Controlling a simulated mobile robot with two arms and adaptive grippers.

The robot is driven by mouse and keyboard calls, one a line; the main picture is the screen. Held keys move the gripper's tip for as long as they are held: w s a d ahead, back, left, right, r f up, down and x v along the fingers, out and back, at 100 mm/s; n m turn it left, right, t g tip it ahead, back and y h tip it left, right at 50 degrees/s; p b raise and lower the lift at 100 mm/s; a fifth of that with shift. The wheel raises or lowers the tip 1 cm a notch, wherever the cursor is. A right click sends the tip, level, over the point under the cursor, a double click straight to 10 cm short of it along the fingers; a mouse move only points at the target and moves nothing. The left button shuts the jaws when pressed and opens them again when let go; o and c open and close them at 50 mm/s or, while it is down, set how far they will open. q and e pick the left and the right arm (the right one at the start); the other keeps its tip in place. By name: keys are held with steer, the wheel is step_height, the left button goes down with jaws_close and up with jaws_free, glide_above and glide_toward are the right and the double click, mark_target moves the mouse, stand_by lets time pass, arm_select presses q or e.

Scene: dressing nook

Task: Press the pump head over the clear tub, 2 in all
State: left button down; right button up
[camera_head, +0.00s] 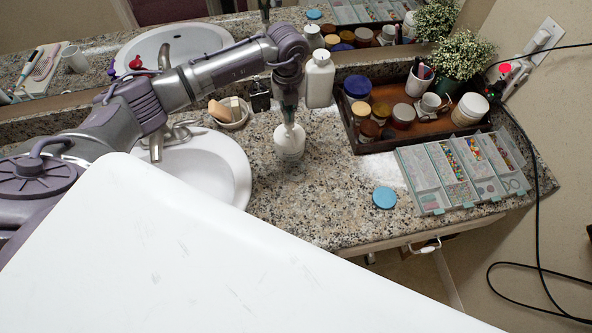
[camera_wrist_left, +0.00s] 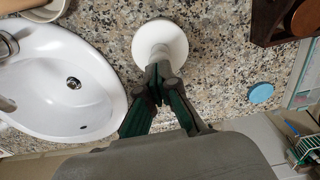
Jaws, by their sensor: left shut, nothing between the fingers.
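A white, round-topped container with a narrow neck (camera_head: 289,140) stands on the granite counter, right of the sink. My left gripper (camera_head: 289,108) points down over it, shut and empty, with its fingertips at or just above the neck. In the left wrist view the broad white round part (camera_wrist_left: 160,38) shows beyond the shut fingertips (camera_wrist_left: 160,88). The fingers hide the top of the pump head, so I cannot tell whether they touch it. I cannot make out a separate clear tub. My right gripper is in neither view.
A white bottle (camera_head: 319,82) stands close behind the gripper. A dark tray (camera_head: 372,147) of jars and a compartment box (camera_head: 430,198) lie to the right. A sink (camera_head: 205,172), a soap dish (camera_head: 229,122) and a blue disc (camera_head: 384,197) are nearby.

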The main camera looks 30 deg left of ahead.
arm_select(q)
steer(key=shift+f+b, duration=1.1)
steer(key=shift+f, duration=0.5)
steer(key=shift+r, duration=0.2)
steer(key=shift+r+p, duration=1.35)
steer(key=shift+r, duration=0.35)
step_height(320, 180, up, 6)
steer(key=p, duration=0.4)
steer(key=shift+f, duration=0.1)
